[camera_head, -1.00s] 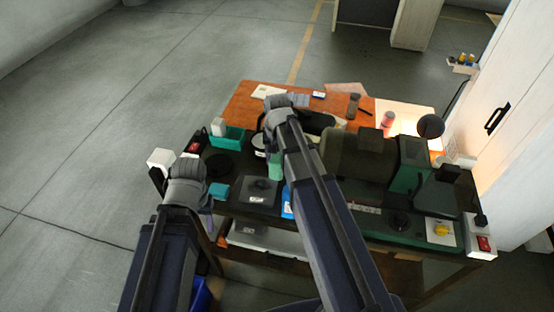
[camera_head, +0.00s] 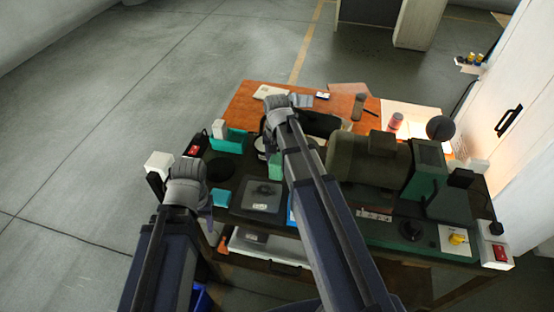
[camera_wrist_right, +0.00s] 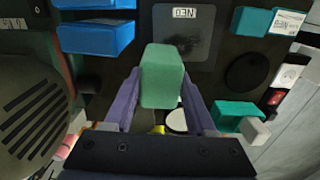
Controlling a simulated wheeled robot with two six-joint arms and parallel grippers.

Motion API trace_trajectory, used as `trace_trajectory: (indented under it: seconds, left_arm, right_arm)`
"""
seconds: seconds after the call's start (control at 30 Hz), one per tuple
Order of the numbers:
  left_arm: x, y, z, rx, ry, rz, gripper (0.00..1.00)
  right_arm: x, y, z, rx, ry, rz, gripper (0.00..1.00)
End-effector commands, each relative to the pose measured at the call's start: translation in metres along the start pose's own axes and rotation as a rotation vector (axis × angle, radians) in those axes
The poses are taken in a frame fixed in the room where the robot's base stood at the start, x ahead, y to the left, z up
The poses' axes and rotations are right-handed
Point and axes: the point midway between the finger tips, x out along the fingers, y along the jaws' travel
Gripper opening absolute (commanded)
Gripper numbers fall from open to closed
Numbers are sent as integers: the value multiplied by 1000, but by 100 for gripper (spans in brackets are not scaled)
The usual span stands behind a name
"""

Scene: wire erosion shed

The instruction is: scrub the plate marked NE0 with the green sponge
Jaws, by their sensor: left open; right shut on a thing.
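The plate marked NE0 (camera_head: 262,194) is a grey square lying on the dark bench, with a dark smudge on it. In the right wrist view the plate (camera_wrist_right: 190,45) is at the top, its label upside down. My right gripper (camera_wrist_right: 162,100) is shut on the green sponge (camera_wrist_right: 162,72), which hides the plate's left lower part there. The sponge looks apart from the plate. In the head view a pale green piece of the sponge (camera_head: 275,166) shows beside my right arm. My left gripper (camera_head: 204,200) is left of the plate, empty as far as seen; its fingers are mostly hidden.
A blue block (camera_wrist_right: 96,38) and a teal block (camera_wrist_right: 250,23) flank the plate. A teal tray (camera_head: 229,140) stands at the bench's back left, a dark round pad (camera_head: 220,169) before it. A large machine (camera_head: 368,158) fills the right side. An orange table (camera_head: 245,104) is behind.

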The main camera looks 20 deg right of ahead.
Motion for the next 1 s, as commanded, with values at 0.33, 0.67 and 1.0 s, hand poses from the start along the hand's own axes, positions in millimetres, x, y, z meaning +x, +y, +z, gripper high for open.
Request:
trace_trajectory:
  seconds: [0.33,0.67,1.0]
  left_arm:
    - [36,3,-3,-1,2,0,50]
    - [39,4,-3,-1,2,0,50]
    - [65,6,-5,-4,3,0,50]
  right_arm:
    - [36,0,0,0,0,0,12]
    - [39,0,0,0,0,0,12]
    - [65,-2,2,2,0,0,12]
